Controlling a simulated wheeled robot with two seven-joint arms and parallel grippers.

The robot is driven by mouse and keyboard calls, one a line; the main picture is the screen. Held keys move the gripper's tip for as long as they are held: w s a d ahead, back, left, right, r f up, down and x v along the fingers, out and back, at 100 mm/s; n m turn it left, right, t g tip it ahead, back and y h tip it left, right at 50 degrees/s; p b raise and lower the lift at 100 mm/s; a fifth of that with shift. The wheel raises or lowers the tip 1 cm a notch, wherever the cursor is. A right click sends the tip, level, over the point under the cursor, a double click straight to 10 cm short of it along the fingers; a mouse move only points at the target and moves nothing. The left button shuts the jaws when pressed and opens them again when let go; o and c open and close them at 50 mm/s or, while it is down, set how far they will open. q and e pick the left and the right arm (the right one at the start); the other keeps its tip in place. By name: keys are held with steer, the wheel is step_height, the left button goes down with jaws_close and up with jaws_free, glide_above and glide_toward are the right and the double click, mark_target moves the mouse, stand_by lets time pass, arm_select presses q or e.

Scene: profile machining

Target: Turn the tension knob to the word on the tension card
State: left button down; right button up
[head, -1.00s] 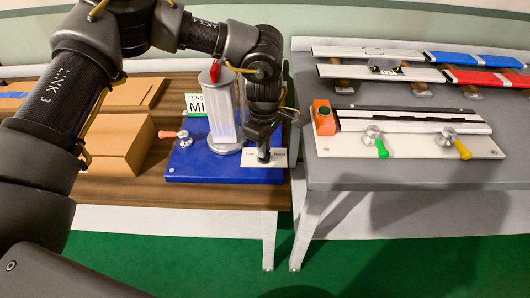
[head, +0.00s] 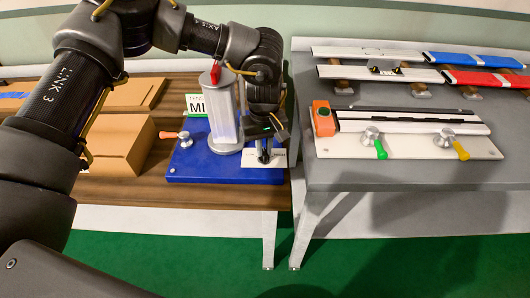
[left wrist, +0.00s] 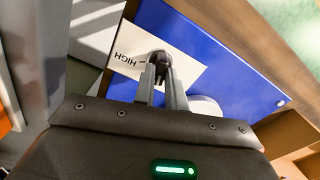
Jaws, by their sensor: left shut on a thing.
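The black tension knob (left wrist: 158,58) stands on a white dial plate (left wrist: 190,72) on the blue base (head: 230,173). My left gripper (head: 264,155) points down at it, and in the left wrist view the fingers (left wrist: 163,75) are shut on the knob. The word HIGH shows on the plate, left of the knob in the wrist view; other markings are hidden or too small to read. The white tension card (head: 196,104) stands behind the base. Its large letters begin with MI; the rest is hidden by the grey column. My right gripper is not in view.
A grey column (head: 222,115) with a red part on top stands close left of my gripper. An orange-handled clamp (head: 174,135) and cardboard boxes (head: 118,145) lie further left. The grey table (head: 350,174) at right holds a clamp fixture and several coloured profiles.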

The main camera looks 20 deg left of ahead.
arm_select(q)
steer(key=shift+m, duration=0.3)
steer(key=shift+m, duration=1)
steer(key=shift+f+m+b, duration=0.1)
steer(key=shift+m+b, duration=0.2)
steer(key=shift+b, duration=0.3)
steer(key=c, duration=1.3)
jaws_free()
steer(key=shift+d, duration=0.1)
step_height(320, 180, up, 7)
steer(key=p, duration=0.6)
